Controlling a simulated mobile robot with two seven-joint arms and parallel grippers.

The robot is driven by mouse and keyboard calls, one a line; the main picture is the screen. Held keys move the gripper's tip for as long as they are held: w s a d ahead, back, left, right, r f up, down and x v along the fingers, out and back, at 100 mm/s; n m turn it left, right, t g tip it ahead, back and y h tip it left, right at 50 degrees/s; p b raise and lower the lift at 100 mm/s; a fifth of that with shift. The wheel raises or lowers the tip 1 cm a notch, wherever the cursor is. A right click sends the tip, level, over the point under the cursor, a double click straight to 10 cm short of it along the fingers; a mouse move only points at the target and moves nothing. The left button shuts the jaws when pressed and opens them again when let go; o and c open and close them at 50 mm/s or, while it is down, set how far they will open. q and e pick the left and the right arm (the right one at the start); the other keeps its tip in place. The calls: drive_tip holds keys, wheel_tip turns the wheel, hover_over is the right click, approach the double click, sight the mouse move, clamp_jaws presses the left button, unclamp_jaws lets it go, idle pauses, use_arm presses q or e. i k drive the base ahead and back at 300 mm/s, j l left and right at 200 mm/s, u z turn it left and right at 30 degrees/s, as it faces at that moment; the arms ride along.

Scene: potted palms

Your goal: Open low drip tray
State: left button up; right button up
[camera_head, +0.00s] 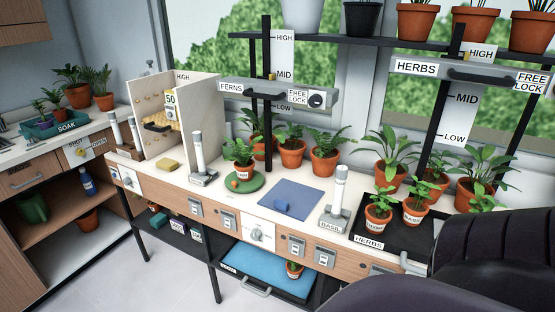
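A low black tray (228,268) sits under the bench, with a flat blue sheet (262,270) inside. It has a small label at its front left and a grey bar handle (254,287) on its front. A small potted plant (294,269) stands at its right side. The bench hides the tray's back, and I cannot tell how far it is pulled out. A second black tray (400,237) labelled HERBS lies on the bench top with potted herbs in it. Neither of my grippers is in view; dark arm parts fill the lower right.
The wooden bench (150,190) has switches and a dial on its front. A bench leg (215,283) stands left of the low tray. A lower black shelf (175,232) holds small boxes. Palm pots (324,161) line the back. Floor (120,275) at the lower left is clear.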

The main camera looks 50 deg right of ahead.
sight(267, 269)
drive_tip(key=z, duration=1.3)
drive_tip(key=i+j+u, duration=0.1)
drive_tip(key=i+u, duration=0.25)
